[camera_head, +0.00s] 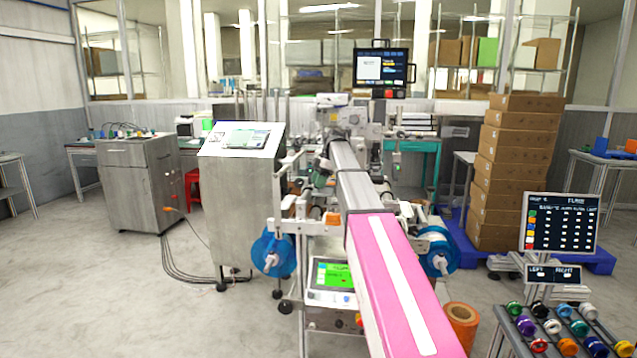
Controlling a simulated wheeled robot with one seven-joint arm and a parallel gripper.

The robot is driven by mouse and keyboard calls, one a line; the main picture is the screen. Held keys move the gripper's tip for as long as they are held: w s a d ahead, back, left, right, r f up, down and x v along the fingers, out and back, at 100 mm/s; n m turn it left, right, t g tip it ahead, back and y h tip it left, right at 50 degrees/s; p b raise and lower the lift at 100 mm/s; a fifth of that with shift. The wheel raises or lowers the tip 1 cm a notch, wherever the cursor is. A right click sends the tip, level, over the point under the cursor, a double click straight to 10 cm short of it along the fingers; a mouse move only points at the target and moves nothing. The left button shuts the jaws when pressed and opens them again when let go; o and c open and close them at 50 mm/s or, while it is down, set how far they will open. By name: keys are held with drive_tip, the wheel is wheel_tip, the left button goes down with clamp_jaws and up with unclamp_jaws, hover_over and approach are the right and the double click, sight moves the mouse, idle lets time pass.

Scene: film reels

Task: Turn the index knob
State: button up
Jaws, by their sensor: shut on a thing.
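I cannot make out the index knob in this view. A packaging machine (292,225) stands in the middle, with a blue film reel (271,252) on its left and another blue and white reel (436,250) on its right. A small panel with a green screen (333,275) sits low at the front, with orange and red parts below it. Much of the machine's centre is covered from view. My gripper cannot be seen, so its hold does not show.
A steel cabinet with a tilted screen (243,138) stands left of the machine. Stacked cartons (515,160) stand on a blue pallet (590,258) at right. A rack of coloured reels (513,330) and an orange roll (461,322) are at lower right. The left floor is clear, except for cables (185,270).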

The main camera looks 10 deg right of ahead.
drive_tip(key=o, duration=0.9)
drive_tip(key=shift+r, duration=0.45)
wheel_tip(320, 180, up, 3)
drive_tip(key=shift+w+f, duration=0.1)
drive_tip(key=s+a+r, duration=0.2)
drive_tip(key=a, duration=0.1)
drive_tip(key=s+a+r, duration=0.2)
drive_tip(key=a+r, duration=0.1)
drive_tip(key=s+a+r, duration=0.2)
drive_tip(key=a, duration=0.2)
drive_tip(key=shift+s+r, duration=0.1)
drive_tip(key=shift+r, duration=0.05)
